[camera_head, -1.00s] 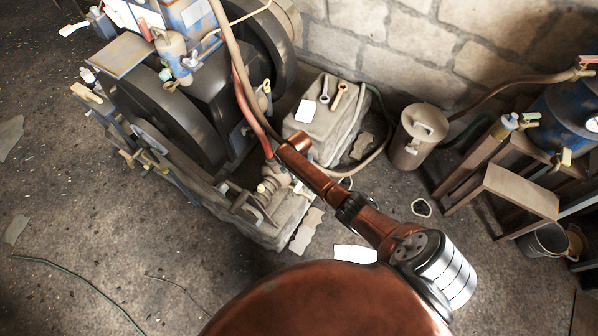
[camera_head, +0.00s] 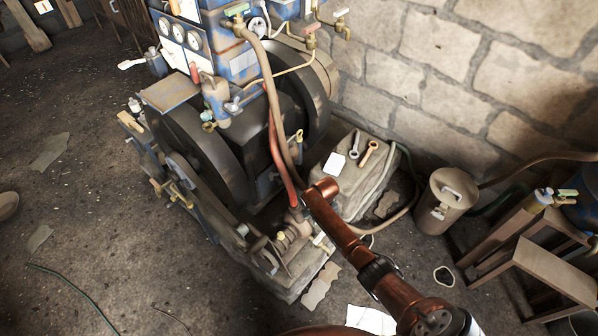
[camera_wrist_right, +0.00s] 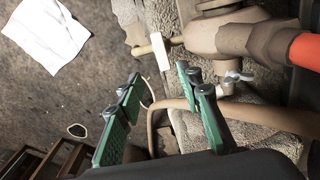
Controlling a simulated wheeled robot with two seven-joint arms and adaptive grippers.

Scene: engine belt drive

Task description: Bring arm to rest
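My copper-coloured right arm comes in from the lower right of the head view and reaches to the front of the engine (camera_head: 190,140). Its end is by the red hose (camera_head: 276,150) and the brown pipe fittings at the engine's base. My right gripper is hidden behind the arm in the head view. In the right wrist view my right gripper (camera_wrist_right: 161,80) has its green fingers apart, with nothing between them. A brown pipe fitting (camera_wrist_right: 225,35) and a white-handled valve (camera_wrist_right: 160,50) lie just beyond the fingers. My left gripper is out of view.
A stone block (camera_head: 345,200) with wrenches stands right of the engine, beside a lidded can (camera_head: 445,205). A wooden stand (camera_head: 550,270) is at the right. A stone wall closes the back. White paper (camera_head: 370,320) lies on the floor. The left floor is mostly clear.

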